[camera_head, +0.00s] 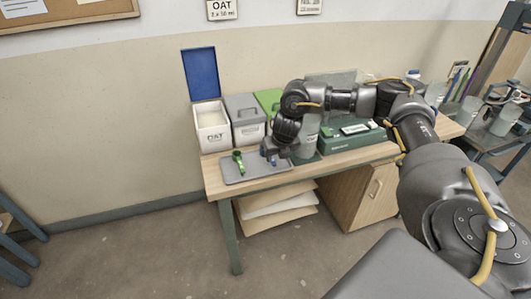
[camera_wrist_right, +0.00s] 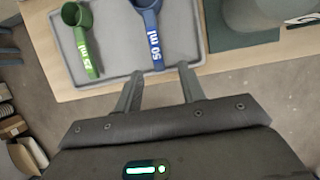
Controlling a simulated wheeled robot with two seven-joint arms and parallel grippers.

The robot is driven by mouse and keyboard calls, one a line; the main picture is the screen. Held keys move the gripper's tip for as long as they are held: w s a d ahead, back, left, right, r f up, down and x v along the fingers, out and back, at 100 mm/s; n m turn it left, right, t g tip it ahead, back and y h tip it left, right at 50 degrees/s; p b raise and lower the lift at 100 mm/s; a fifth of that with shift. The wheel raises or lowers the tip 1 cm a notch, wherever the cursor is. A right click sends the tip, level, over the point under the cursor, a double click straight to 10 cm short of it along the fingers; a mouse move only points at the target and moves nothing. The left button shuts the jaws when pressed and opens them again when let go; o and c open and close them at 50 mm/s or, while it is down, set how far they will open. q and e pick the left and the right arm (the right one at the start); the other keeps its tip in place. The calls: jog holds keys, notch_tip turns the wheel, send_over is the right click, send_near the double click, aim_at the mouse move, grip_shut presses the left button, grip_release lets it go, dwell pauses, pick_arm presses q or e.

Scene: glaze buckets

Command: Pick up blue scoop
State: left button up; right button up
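The blue scoop (camera_wrist_right: 152,40), marked 50 ml, lies on the grey tray (camera_wrist_right: 190,48) in the wrist view, its handle end pointing at my right gripper (camera_wrist_right: 161,74). The right gripper is open. Its two fingertips are on either side of the handle end, with gaps on both sides; I cannot tell their height above it. In the head view the right gripper (camera_head: 273,155) is over the tray (camera_head: 245,177) and hides most of the blue scoop. My left gripper is in neither view.
A green scoop (camera_wrist_right: 84,40) marked 25 ml lies on the tray left of the blue one. Behind the tray stand a white OAT bucket (camera_head: 212,130) with its blue lid raised, and a grey-lidded bucket (camera_head: 246,120). A green box (camera_head: 350,139) stands right on the wooden table (camera_head: 215,186).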

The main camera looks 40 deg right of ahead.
aim_at(273, 161)
jog(key=shift+p+x, duration=0.4)
jog(key=shift+x, duration=2.5)
jog(key=shift+w+a+r, duration=0.1)
jog(key=shift+c, duration=0.3)
grip_shut()
